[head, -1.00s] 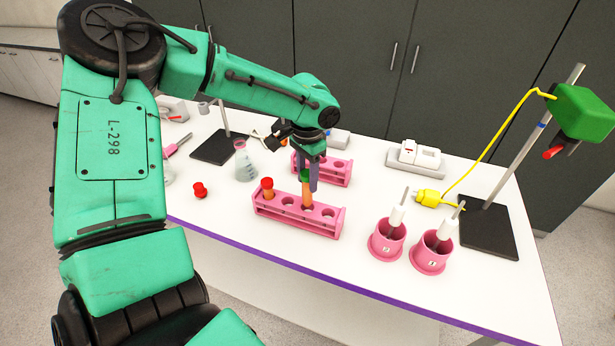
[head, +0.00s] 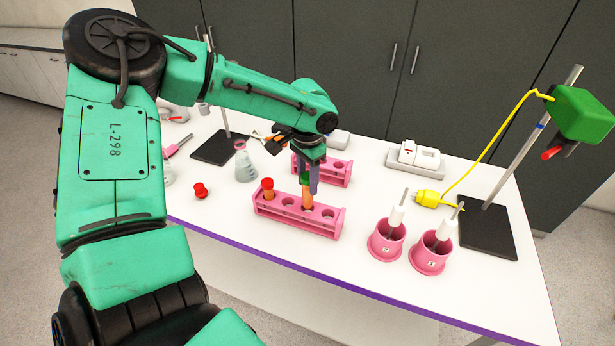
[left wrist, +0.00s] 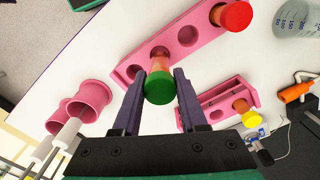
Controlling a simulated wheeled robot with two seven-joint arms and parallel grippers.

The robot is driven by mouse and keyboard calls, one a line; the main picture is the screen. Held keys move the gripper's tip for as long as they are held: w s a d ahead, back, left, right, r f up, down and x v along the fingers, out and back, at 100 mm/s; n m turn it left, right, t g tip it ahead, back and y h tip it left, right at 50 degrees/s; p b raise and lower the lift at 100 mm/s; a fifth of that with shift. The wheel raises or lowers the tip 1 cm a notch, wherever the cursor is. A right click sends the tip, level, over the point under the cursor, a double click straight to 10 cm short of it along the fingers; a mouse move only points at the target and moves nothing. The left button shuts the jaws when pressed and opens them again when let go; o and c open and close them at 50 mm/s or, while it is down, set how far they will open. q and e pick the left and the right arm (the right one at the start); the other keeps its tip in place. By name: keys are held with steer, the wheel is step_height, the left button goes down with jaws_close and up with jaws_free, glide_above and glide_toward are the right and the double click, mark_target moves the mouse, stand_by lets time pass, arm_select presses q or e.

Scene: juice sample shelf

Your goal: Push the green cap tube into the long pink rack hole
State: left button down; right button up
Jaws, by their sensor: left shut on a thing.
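The green cap tube (head: 307,199) has orange contents and stands upright at the third hole from the left of the long pink rack (head: 299,222). Its lower end is hidden at the rack's top, so I cannot tell how deep it sits. My left gripper (head: 312,184) is shut on the tube just under its cap. In the left wrist view, the green cap (left wrist: 159,88) lies between the two fingers (left wrist: 158,92), above the rack (left wrist: 165,45). My right gripper is not in view.
A red cap tube (head: 267,189) stands in the rack's left hole. A shorter pink rack (head: 334,174) is just behind, with a yellow cap tube (left wrist: 247,112) in the left wrist view. Two pink cups (head: 386,243) stand to the right. A red cap (head: 200,190) and a flask (head: 244,162) are left.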

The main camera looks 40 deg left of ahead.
mark_target(308, 195)
arm_select(q)
steer(key=shift+f+b, duration=0.75)
steer(key=shift+f, duration=0.65)
steer(key=shift+f+b, duration=0.85)
steer(key=shift+f, duration=0.6)
stand_by(0.3)
steer(key=shift+c, duration=1.8)
jaws_free()
steer(key=shift+r, duration=0.15)
step_height(308, 195, up, 14)
steer(key=shift+s+r+b, duration=0.1)
steer(key=shift+r+b, duration=0.1)
steer(key=shift+b, duration=0.45)
